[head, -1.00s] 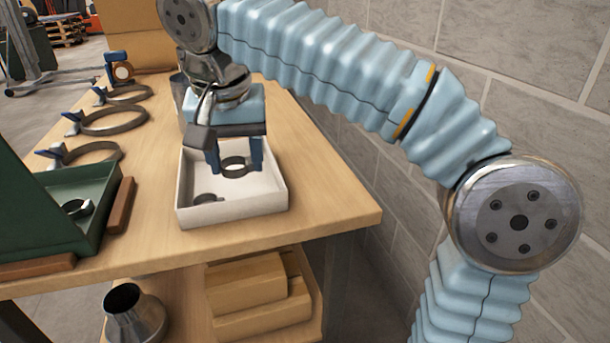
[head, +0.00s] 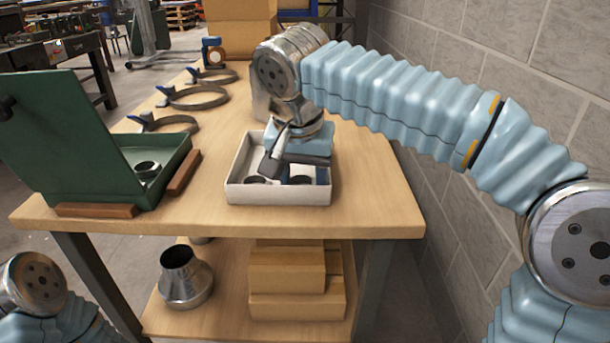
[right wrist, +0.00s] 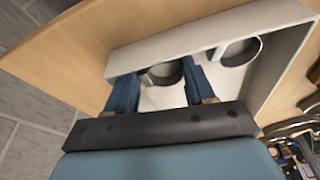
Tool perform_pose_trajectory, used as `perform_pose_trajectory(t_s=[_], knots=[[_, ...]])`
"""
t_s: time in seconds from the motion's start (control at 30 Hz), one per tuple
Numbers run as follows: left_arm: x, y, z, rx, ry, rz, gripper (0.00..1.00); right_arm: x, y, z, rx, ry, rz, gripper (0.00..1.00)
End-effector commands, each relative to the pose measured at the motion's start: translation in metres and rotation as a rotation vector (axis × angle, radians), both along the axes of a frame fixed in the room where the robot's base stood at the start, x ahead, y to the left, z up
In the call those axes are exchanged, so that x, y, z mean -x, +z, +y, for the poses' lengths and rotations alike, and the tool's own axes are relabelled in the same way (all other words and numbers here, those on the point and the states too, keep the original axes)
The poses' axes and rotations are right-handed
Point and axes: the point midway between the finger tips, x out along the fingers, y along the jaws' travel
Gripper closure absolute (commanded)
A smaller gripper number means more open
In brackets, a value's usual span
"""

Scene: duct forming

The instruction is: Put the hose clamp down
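A small dark metal ring, the hose clamp (right wrist: 165,75), is in the white tray (head: 278,197), between the fingers of my right gripper (right wrist: 160,68). In the right wrist view the fingers stand apart on either side of it, with a gap visible on the left side. In the head view my right gripper (head: 297,170) reaches down into the tray, and its hand hides much of the clamp. A second similar ring (right wrist: 240,50) lies in the tray beside it; it also shows in the head view (head: 256,180). My left gripper is out of view.
A green open case (head: 85,140) with a ring (head: 147,170) in it stands to the left, with brown wood blocks beside it. Larger clamps (head: 193,97) lie behind. A block wall (head: 490,70) is on the right. The front tabletop is clear.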

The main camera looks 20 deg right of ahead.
Motion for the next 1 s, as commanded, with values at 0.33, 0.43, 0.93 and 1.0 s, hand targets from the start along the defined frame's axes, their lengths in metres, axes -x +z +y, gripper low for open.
perform_pose_trajectory(t_s=[0.33, 0.43, 0.93, 1.0], knots=[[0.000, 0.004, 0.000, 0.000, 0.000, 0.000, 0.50, 0.000, 0.005, 0.000, 0.001, -0.001, 0.003, 0.37], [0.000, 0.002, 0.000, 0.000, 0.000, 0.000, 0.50, 0.002, 0.014, 0.002, 0.000, 0.000, 0.000, 0.37], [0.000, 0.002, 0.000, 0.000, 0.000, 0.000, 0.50, 0.026, 0.110, 0.014, 0.000, 0.001, 0.001, 0.37], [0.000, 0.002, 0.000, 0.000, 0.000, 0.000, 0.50, 0.028, 0.115, 0.014, 0.000, 0.001, 0.001, 0.37]])
